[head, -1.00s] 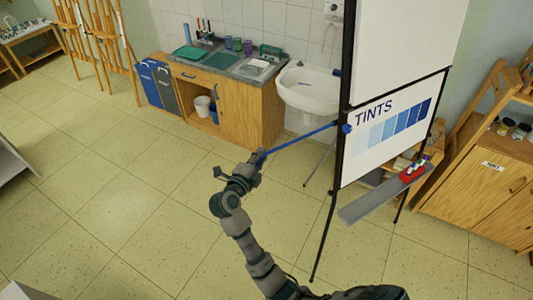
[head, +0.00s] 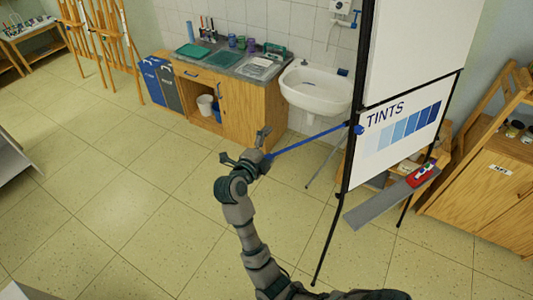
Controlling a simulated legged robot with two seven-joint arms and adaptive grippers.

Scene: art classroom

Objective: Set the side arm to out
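The side arm (head: 312,139) is a thin blue bar on the left post of the flipchart stand (head: 349,165). It joins the post at a blue knob (head: 358,129) and sticks out to the left, sloping slightly down in the picture. Its free end lies right by my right gripper. My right gripper (head: 245,145) has its two fingers spread apart, pointing away from me, with nothing seen between them. Whether its body touches the bar's end cannot be told. My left gripper is not in view.
The stand holds a white pad with a "TINTS" chart (head: 402,126) and a grey tray (head: 385,205) with a red item (head: 422,174). A sink (head: 316,90) and wooden cabinet (head: 240,115) stand behind.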

